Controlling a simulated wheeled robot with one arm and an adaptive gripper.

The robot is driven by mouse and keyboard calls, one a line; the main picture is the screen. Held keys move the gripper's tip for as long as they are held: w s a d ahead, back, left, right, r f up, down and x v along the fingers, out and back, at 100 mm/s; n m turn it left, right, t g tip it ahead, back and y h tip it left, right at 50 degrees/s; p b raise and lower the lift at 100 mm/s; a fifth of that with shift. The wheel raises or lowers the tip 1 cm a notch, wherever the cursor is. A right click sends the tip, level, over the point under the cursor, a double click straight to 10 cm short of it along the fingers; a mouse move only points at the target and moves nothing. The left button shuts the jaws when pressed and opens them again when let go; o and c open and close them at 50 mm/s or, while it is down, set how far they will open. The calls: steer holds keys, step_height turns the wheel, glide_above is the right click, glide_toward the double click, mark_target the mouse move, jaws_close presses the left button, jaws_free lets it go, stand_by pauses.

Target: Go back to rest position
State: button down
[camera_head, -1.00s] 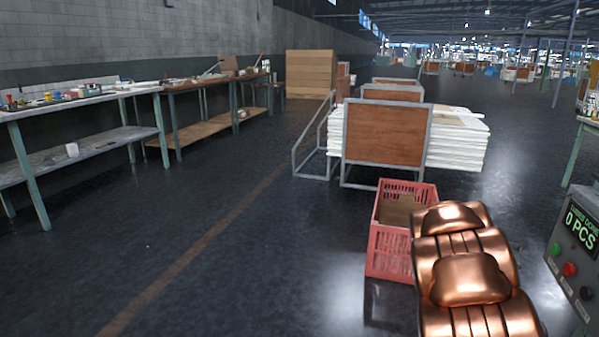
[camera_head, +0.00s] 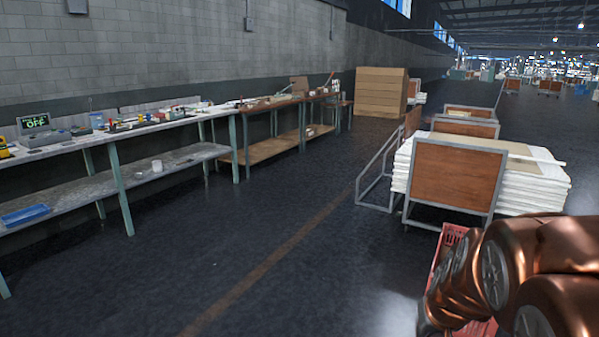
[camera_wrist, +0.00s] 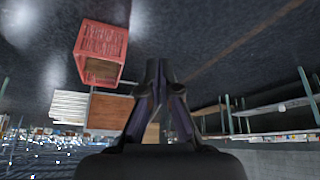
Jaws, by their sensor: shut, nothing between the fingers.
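My gripper (camera_wrist: 157,72) shows in the wrist view with its two fingers together and nothing between them. It is held in the air over open floor, away from the benches and the crate. The wrist view is upside down, with the floor at the top. In the head view my copper-coloured arm fills the lower right, and the gripper itself is not visible there.
A red crate (camera_head: 448,240) stands on the floor, partly hidden behind my arm; it also shows in the wrist view (camera_wrist: 101,48). A cart (camera_head: 455,178) with stacked white sheets is behind it. Workbenches (camera_head: 120,135) line the left wall. The middle floor is clear.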

steer(key=s+a+r+g+p, duration=0.2)
steer(key=s+a+r+p, duration=0.1)
steer(key=s, duration=0.5)
steer(key=s+a+r+n+g+p, duration=0.1)
steer(key=s+a+r+g+p, duration=0.1)
steer(key=s+r, duration=0.3)
steer(key=s+a+r+g+y+p, duration=0.1)
steer(key=s+a+r+g+p, duration=0.2)
steer(key=s, duration=1)
steer(key=shift+s+a+r+n+p, duration=0.25)
steer(key=shift+a+r+n+p, duration=0.25)
steer(key=shift+a+p, duration=0.45)
steer(key=shift+d, duration=0.15)
